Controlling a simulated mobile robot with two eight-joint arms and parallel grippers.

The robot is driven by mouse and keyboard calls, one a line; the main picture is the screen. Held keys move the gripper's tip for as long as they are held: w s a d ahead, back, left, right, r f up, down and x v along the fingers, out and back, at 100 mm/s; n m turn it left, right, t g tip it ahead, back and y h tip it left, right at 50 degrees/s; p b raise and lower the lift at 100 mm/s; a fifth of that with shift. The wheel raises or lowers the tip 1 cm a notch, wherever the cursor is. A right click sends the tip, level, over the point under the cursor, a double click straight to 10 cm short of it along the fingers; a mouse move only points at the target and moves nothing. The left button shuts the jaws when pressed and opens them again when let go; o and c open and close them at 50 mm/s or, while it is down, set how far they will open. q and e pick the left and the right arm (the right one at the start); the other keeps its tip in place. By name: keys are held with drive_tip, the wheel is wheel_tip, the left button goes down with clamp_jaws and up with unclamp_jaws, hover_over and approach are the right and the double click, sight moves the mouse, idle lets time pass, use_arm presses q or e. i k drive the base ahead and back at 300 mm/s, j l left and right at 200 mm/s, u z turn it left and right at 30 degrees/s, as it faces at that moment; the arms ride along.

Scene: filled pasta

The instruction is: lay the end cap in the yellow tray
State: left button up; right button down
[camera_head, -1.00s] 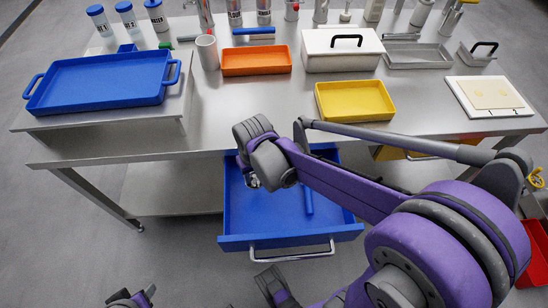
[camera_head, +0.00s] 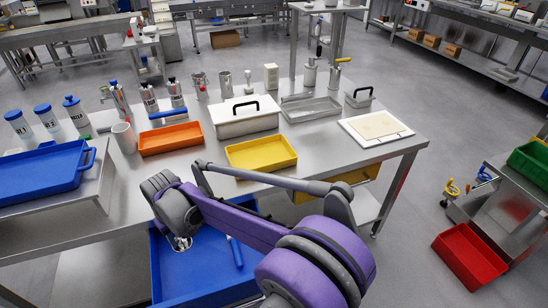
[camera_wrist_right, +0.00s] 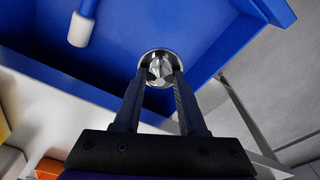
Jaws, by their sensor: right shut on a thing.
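The yellow tray (camera_head: 262,153) stands empty on the steel table, near its front edge. In the right wrist view my right gripper (camera_wrist_right: 160,80) is shut on the end cap (camera_wrist_right: 160,60), a round shiny metal piece, over the blue drawer (camera_wrist_right: 215,22). In the head view my right gripper (camera_head: 180,243) is mostly hidden by my own arm, above the open blue drawer (camera_head: 205,275) below the table's front edge. I cannot tell whether the end cap touches the drawer floor. My left gripper is not in view.
A blue-handled tool (camera_head: 235,252) lies in the drawer; its pale end (camera_wrist_right: 80,30) shows in the wrist view. An orange tray (camera_head: 170,138), a white lidded box (camera_head: 245,117) and a white board (camera_head: 375,127) stand around the yellow tray. A blue tray (camera_head: 40,172) is at left.

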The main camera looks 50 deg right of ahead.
sight(258, 153)
drive_tip(key=z, duration=1.4)
drive_tip(key=i+j+z, duration=0.3)
drive_tip(key=j+z, duration=0.15)
drive_tip(key=j, duration=0.1)
